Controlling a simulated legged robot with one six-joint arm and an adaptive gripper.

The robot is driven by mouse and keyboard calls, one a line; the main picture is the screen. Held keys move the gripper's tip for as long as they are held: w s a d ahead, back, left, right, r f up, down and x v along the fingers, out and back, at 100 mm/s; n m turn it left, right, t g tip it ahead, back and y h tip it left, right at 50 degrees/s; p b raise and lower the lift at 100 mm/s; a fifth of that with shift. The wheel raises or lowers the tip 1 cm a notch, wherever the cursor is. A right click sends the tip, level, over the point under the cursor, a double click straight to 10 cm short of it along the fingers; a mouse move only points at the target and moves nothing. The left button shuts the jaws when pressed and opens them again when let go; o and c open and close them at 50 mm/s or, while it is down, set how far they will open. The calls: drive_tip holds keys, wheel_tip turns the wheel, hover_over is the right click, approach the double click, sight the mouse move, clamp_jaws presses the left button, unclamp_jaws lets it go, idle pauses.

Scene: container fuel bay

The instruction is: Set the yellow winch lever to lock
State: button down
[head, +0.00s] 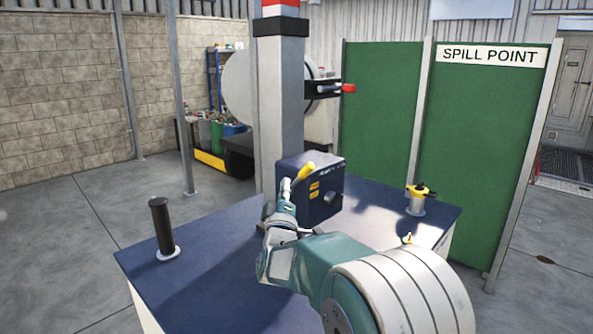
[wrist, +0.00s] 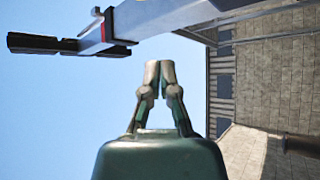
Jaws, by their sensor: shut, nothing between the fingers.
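The blue winch box (head: 322,210) stands on the blue-topped bench against a grey post. A yellow lever handle (head: 306,172) sticks up at the box's upper left front, tilted up to the right. It has yellow labels and a grey knob on its face. My gripper (head: 286,186) is beside the box's left front, just left of and below the yellow handle. Whether it touches the lever cannot be told. In the wrist view my gripper (wrist: 160,68) is shut, fingertips together with nothing between them. The lever does not show there.
A black upright handle (head: 161,226) stands at the bench's left. A yellow-topped grey fitting (head: 417,200) stands at its right. A red-tipped arm (head: 340,88) juts from the grey post (head: 281,110). Green panels (head: 478,150) stand behind on the right.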

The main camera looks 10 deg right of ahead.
sight(300, 168)
drive_tip(key=shift+w+d+r, duration=0.35)
drive_tip(key=shift+w+d, duration=0.45)
drive_tip(key=shift+w, duration=0.25)
drive_tip(key=shift+w+d+r, duration=0.35)
drive_tip(key=shift+w+d, duration=0.4)
drive_tip(key=shift+w, duration=0.35)
drive_tip(key=shift+w+d+r, duration=0.35)
drive_tip(key=shift+w+d, duration=0.45)
drive_tip(key=shift+w, duration=0.25)
drive_tip(key=shift+s, duration=0.1)
